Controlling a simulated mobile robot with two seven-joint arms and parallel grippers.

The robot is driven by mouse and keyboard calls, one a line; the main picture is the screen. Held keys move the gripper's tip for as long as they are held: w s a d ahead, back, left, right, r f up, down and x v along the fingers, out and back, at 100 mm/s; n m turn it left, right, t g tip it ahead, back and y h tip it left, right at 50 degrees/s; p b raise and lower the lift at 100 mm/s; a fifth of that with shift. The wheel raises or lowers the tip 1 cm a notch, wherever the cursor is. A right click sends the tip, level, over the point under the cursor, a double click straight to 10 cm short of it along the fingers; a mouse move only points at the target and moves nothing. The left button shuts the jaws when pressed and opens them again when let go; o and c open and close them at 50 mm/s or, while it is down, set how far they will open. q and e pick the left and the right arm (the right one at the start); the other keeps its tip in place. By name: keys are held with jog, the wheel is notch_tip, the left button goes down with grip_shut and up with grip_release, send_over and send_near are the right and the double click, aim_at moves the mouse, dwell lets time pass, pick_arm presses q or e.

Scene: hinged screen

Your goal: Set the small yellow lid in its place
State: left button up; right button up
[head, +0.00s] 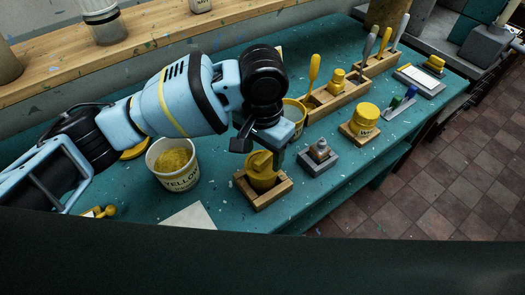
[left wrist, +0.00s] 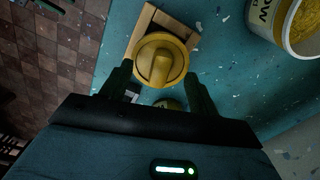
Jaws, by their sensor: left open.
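A small round yellow lid (head: 260,160) with a raised ridge handle is at the top of a yellow pot (head: 263,181) standing in a square wooden holder (head: 262,202). Whether the lid is fully seated or slightly tilted, I cannot tell. My left gripper (head: 262,143) is open right over the lid. In the left wrist view the lid (left wrist: 161,60) lies just ahead of and between the two open fingers (left wrist: 158,84), with no clear contact; the wooden holder (left wrist: 146,20) shows around it. My right gripper is not in view.
A tub labelled yellow (head: 175,168) stands left of the holder. A grey block (head: 319,157) and a yellow jar (head: 365,117) on a wooden base stand to the right. Wooden racks with brushes (head: 338,98) are behind. The teal bench (head: 225,200) ends in front of the holder.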

aim_at(263, 157)
pick_arm(q)
jog(key=shift+r, duration=3.65)
